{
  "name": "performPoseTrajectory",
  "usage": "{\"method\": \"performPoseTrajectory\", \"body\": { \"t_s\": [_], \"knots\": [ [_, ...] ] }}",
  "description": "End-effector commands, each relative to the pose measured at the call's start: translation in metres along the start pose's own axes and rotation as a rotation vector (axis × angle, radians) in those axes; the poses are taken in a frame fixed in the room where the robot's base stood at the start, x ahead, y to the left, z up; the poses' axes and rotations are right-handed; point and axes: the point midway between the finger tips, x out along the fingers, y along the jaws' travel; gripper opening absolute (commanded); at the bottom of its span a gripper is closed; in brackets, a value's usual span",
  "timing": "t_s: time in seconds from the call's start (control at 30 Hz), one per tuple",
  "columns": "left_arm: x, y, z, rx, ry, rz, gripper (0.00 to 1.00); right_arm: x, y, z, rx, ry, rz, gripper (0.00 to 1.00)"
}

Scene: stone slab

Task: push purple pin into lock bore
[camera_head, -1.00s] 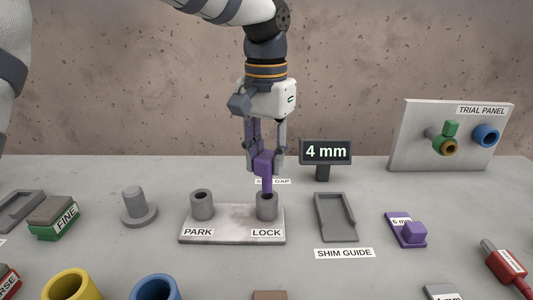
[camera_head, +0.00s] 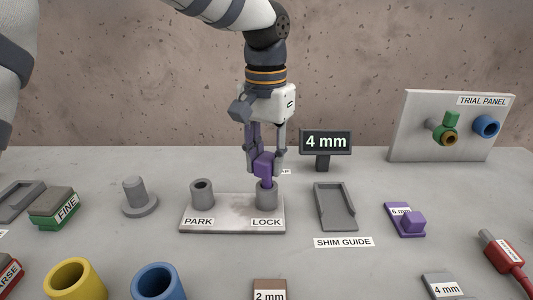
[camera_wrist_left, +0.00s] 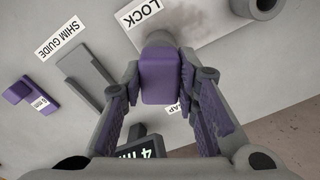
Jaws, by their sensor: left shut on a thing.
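The purple pin (camera_head: 264,168) stands upright, its shaft in the mouth of the LOCK bore (camera_head: 267,199) and its block-shaped head above the rim. My left gripper (camera_head: 265,170) is shut on the pin's head from above. In the left wrist view the purple head (camera_wrist_left: 161,76) sits between the two fingers (camera_wrist_left: 166,100), and the lock cylinder behind it is mostly hidden. How deep the shaft reaches is hidden inside the bore. My right gripper is not in view.
The PARK bore (camera_head: 202,195) stands empty on the same plate (camera_head: 226,226). The shim guide (camera_head: 335,210) and the purple 6 mm block (camera_head: 406,222) lie to the right. A 4 mm display (camera_head: 326,143) stands behind. A grey peg (camera_head: 138,197) is at left.

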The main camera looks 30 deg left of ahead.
Motion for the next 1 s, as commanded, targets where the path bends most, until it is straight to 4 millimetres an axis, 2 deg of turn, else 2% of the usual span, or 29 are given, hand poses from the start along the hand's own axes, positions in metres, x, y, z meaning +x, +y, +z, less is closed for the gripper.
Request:
{"method": "performPoseTrajectory", "body": {
  "t_s": [1.0],
  "knots": [
    [0.025,0.0,0.0,0.0,0.002,0.0,0.0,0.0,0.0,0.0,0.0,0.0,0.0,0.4]
  ]
}}
